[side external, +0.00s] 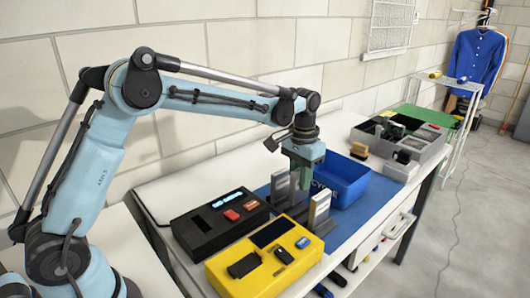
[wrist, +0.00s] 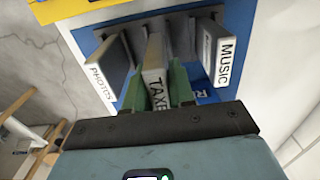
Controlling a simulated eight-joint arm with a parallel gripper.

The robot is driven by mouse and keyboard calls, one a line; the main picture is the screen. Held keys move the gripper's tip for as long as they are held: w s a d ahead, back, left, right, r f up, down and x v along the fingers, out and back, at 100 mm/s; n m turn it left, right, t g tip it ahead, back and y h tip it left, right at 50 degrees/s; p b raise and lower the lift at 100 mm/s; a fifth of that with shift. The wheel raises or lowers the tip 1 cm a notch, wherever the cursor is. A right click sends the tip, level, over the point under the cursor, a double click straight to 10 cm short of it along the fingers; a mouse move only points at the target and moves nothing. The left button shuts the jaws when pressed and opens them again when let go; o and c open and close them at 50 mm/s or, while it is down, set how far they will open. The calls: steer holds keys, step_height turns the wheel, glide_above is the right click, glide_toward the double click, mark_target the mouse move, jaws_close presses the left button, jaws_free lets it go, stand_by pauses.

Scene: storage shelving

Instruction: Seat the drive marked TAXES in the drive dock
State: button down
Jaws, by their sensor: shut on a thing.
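The drive marked TAXES (wrist: 155,68) is a pale, upright slab with its label facing the wrist camera. My gripper (wrist: 168,85) is shut on it, with a green finger on each side; it also shows in the side view (side external: 304,178). The drive stands between the drives marked PHOTOS (wrist: 108,68) and MUSIC (wrist: 216,55). Whether it still touches the grey holder behind is hard to tell. A black box (side external: 190,232) with a dark slot and blue lights is left of my gripper. A yellow box (side external: 235,277) lies in front. I cannot tell which is the dock.
Two pale drives stand close to my gripper, one behind left (side external: 281,190) and one in front (side external: 319,210). A blue bin (side external: 346,180) stands just right of it. A grey divided tray (side external: 424,160) is farther right. The blue mat (side external: 368,214) has clear room at front right.

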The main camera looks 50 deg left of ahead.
step_height(320, 180, up, 5)
steer(key=shift+r, duration=0.2)
steer(key=shift+s+a+r, duration=0.1)
steer(key=shift+s+r, duration=0.05)
steer(key=shift+r, duration=0.15)
steer(key=s+a+r+n, duration=0.2)
steer(key=s+a+n, duration=0.4)
steer(key=s+n, duration=0.3)
steer(key=n, duration=0.9)
glide_toward(199, 210)
steer(key=s+d+r, duration=0.2)
steer(key=d, duration=0.3)
steer(key=shift+a+f, duration=0.15)
steer(key=shift+f, duration=1.75)
steer(key=shift+a+f, duration=0.1)
steer(key=shift+f, duration=1.8)
steer(key=c, duration=1)
jaws_free()
steer(key=shift+f, duration=0.15)
steer(key=shift+o, duration=0.2)
